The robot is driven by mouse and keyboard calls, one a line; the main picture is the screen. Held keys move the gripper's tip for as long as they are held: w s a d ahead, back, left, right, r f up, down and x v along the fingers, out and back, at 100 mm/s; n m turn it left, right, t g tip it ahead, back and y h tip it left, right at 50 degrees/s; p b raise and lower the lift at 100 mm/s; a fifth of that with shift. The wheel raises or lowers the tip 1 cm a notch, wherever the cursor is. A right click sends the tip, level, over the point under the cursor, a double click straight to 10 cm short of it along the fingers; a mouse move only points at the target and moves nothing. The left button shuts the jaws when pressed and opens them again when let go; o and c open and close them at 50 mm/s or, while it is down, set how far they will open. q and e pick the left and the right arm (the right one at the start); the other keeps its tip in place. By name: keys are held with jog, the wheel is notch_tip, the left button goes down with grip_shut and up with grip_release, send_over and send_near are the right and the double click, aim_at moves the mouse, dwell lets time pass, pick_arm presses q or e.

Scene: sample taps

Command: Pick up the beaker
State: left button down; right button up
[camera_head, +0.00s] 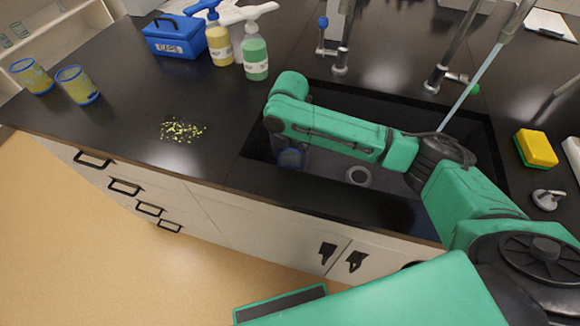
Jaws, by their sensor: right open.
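A clear, bluish beaker (291,159) stands in the dark sink (395,185), near its left end. The forearm above it hides part of it. My right arm reaches in from the right across the sink, and its wrist end is over the sink's left side. My right gripper (289,147) points down at the beaker and is mostly hidden behind the arm. It is open; I cannot tell whether its fingers touch the beaker. My left gripper is not in view.
Two blue-rimmed glass vessels (77,85), a blue box (175,37) and wash bottles (255,58) stand on the black counter. Yellow crumbs (181,130) lie left of the sink. A yellow sponge (537,147) lies right.

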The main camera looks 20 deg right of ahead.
aim_at(290, 163)
notch_tip(290, 163, down, 4)
jog(key=shift+d+r, duration=0.1)
jog(key=shift+r, duration=0.15)
jog(key=c, duration=1.2)
jog(key=shift+o, duration=0.2)
jog(key=shift+r, duration=0.1)
